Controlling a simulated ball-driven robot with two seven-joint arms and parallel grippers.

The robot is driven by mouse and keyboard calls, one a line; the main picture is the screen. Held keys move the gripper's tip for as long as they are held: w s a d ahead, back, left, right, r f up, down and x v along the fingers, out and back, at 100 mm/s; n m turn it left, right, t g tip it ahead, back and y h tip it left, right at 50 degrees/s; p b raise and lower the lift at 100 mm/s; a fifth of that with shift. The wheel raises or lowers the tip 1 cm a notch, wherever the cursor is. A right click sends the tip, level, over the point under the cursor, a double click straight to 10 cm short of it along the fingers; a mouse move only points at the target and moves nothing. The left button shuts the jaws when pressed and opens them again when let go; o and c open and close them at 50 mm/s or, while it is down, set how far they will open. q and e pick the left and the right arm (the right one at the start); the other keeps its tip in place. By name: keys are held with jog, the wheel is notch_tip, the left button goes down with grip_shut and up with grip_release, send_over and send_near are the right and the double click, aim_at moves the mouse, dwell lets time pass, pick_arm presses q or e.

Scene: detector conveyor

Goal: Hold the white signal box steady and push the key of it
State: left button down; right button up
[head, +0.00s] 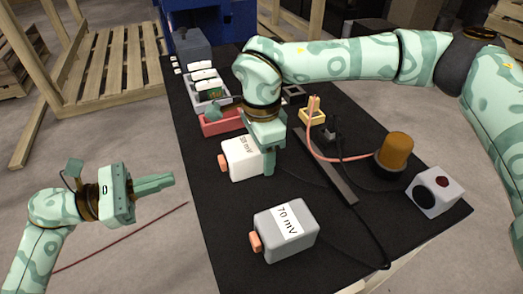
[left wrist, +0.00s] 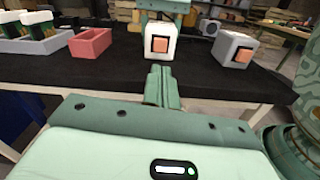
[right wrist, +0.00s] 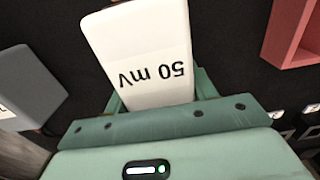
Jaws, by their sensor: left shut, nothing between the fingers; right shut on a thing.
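The white signal box (head: 241,160) is on the black table, with an orange key (head: 222,162) on its left face. The right wrist view shows its white top (right wrist: 142,55) with the label "50 mV". My right gripper (head: 268,150) is shut on this box from above. My left gripper (head: 170,181) is shut and empty, off the table's left side, its fingertips pointing toward the box and apart from it. In the left wrist view the key (left wrist: 160,44) faces my closed fingertips (left wrist: 159,70), slightly beyond them.
A grey signal box (head: 287,238) labelled "70 mV" stands nearer the front. A red bin (head: 222,128) and a grey tray (head: 202,106) with parts lie behind. An orange beacon (head: 397,150), a box with a red button (head: 434,190) and cables are on the right.

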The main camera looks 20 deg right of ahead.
pick_arm(q)
jog(key=s+d+f+n+t+h, duration=0.1)
jog(key=s+f+n, duration=0.3)
jog(key=n, duration=0.1)
jog(key=w+r+m+t, duration=0.1)
jog(key=m+t, duration=0.2)
jog(key=m, duration=0.6)
jog(key=w+a+r+m+t+y, duration=0.1)
jog(key=m+t, duration=0.3)
jog(key=m, duration=0.5)
jog(key=w+a+r+m+t+y, duration=0.1)
jog(key=m+t, duration=0.3)
jog(key=m, duration=0.5)
jog(key=shift+w+a+r, duration=0.1)
jog(key=shift+w+r, duration=0.05)
jog(key=shift+r, duration=0.2)
